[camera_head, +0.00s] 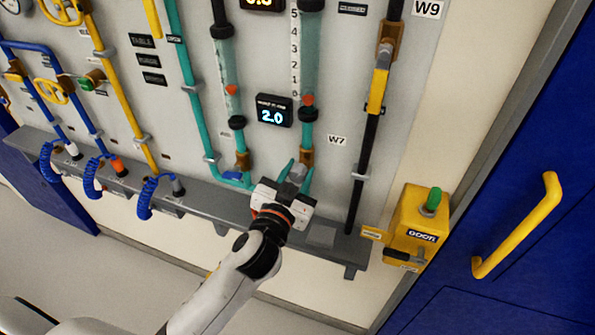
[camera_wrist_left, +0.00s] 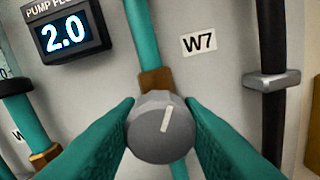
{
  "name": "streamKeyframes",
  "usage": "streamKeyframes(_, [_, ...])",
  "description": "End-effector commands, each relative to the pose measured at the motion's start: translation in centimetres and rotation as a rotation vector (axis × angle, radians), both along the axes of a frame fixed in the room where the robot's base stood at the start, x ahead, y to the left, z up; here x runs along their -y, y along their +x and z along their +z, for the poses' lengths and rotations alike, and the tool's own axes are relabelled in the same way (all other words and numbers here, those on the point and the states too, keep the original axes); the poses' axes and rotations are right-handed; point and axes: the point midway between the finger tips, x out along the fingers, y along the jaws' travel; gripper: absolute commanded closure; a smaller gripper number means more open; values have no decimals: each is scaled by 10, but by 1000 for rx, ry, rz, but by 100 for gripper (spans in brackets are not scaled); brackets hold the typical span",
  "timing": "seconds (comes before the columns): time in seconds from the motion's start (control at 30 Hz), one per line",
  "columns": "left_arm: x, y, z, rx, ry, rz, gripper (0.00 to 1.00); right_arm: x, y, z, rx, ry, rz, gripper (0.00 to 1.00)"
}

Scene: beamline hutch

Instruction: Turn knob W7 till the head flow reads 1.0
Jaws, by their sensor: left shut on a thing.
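Knob W7 is a grey round knob (camera_wrist_left: 158,138) with a white pointer line, which tilts slightly right of upright in the left wrist view. It sits on a brass fitting on a teal pipe, below the W7 label (camera_head: 337,140). My left gripper (camera_head: 297,174) is shut on the knob, with one teal finger on each side of it. The small black display (camera_head: 273,110) left of the pipe reads 2.0; in the left wrist view this display (camera_wrist_left: 68,33) has a partly cut label starting "PUMP FL". My right gripper is not in view.
A second display (camera_head: 262,3) is cut off at the top edge. A grey ledge (camera_head: 215,197) runs below the pipes, with blue coiled hoses at left. A yellow box with a green button (camera_head: 418,228) and a blue door with a yellow handle (camera_head: 520,228) are at right.

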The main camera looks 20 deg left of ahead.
Motion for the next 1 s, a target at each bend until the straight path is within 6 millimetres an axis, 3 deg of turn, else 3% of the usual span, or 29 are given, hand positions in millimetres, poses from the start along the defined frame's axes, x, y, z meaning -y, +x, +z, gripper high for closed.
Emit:
streamKeyframes(0.57, [0, 0, 1, 3, 38, 2, 89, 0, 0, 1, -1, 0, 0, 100])
streamKeyframes(0.6, [0, 0, 1, 3, 38, 2, 60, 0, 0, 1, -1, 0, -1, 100])
streamKeyframes(0.7, [0, 0, 1, 2, 37, 1, 45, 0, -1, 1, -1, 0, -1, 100])
streamKeyframes(1.0, [0, -1, 0, 2, 36, 0, 45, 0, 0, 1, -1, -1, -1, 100])
